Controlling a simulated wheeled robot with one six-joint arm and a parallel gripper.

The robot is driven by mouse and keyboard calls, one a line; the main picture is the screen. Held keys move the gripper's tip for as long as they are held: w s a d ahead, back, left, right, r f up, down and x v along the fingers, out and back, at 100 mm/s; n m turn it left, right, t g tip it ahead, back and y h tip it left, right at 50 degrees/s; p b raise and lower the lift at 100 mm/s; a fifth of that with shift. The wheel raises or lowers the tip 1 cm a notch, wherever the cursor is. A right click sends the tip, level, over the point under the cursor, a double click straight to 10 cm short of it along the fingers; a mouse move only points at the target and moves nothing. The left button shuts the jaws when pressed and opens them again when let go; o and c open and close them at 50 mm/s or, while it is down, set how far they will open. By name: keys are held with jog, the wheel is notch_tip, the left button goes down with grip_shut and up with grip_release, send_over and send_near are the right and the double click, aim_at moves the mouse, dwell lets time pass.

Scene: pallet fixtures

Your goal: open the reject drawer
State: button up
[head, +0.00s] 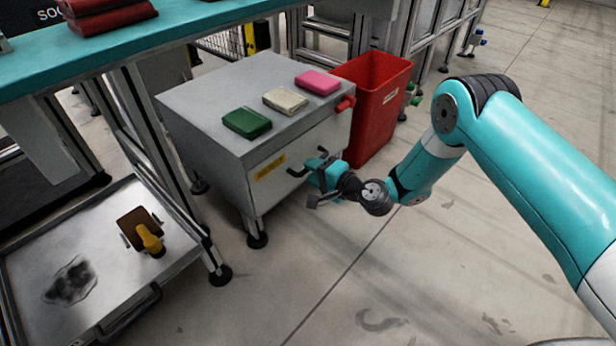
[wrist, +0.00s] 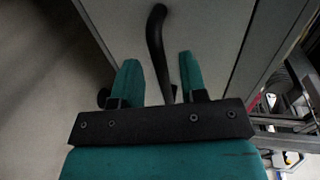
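The reject drawer (head: 262,192) is the front of a grey metal cabinet with a yellow label (head: 270,167); its front looks flush with the cabinet. Its black bar handle (head: 297,172) sticks out to the right of the label. My gripper (head: 318,172) is at the handle, in front of the drawer. In the wrist view, my gripper's two teal fingers (wrist: 158,65) stand apart, and the dark handle (wrist: 155,30) runs between them with a gap on each side. Part of the handle is hidden behind my gripper in the head view.
Green (head: 247,123), beige (head: 285,100) and pink (head: 318,82) blocks lie on the cabinet (head: 215,100). A red bin (head: 378,105) stands beside it. A metal tray (head: 185,250) with a brown-and-yellow tool (head: 149,238) is at lower left. The floor in front is clear.

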jog(key=shift+b+x, duration=0.3)
jog(key=shift+x, duration=0.85)
grip_shut()
